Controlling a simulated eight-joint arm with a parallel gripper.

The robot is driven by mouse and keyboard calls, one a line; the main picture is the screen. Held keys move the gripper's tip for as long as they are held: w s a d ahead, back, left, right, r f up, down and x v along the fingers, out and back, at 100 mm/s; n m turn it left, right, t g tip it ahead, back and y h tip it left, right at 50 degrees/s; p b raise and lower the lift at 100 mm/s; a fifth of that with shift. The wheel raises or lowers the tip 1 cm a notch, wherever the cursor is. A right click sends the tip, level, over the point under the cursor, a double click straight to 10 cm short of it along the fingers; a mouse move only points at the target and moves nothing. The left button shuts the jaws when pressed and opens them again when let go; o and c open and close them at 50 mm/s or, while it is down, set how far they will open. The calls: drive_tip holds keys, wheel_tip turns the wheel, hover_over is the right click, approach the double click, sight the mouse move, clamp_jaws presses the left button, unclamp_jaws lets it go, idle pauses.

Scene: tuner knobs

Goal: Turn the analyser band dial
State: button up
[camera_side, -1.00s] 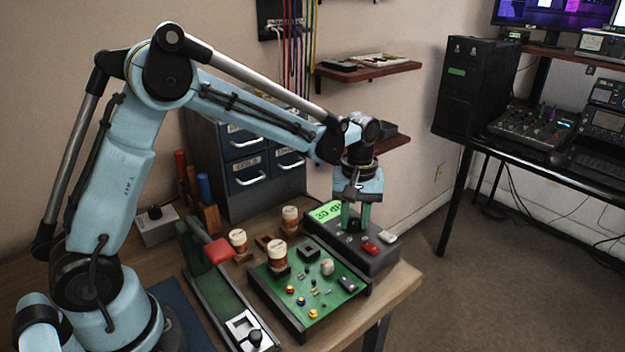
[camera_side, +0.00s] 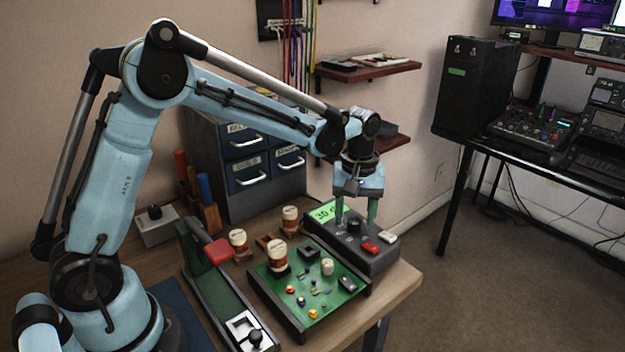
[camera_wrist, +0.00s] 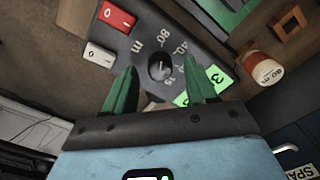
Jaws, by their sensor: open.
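I cannot clearly read where the dial points. My gripper (camera_side: 357,220) is above the panel, pointing down and open, also seen in the wrist view (camera_wrist: 160,66). Its green fingers stand apart on either side of the dial, with visible gaps and nothing held.
A red switch (camera_side: 371,248) and a white switch (camera_side: 387,236) sit beside the dial. A green parts tray (camera_side: 262,272) with small components lies to the left. Several labelled jars (camera_side: 290,219) stand behind it. Drawers (camera_side: 246,172) stand at the back.

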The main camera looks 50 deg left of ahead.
sight(352, 221)
wheel_tip(352, 221, up, 11)
idle(0.4)
drive_tip(key=s+a+f+m+t, duration=0.2)
drive_tip(key=s+m+t, duration=0.5)
drive_tip(key=s, duration=0.9)
drive_tip(key=shift+f+m, duration=0.65)
drive_tip(key=shift+m, duration=0.45)
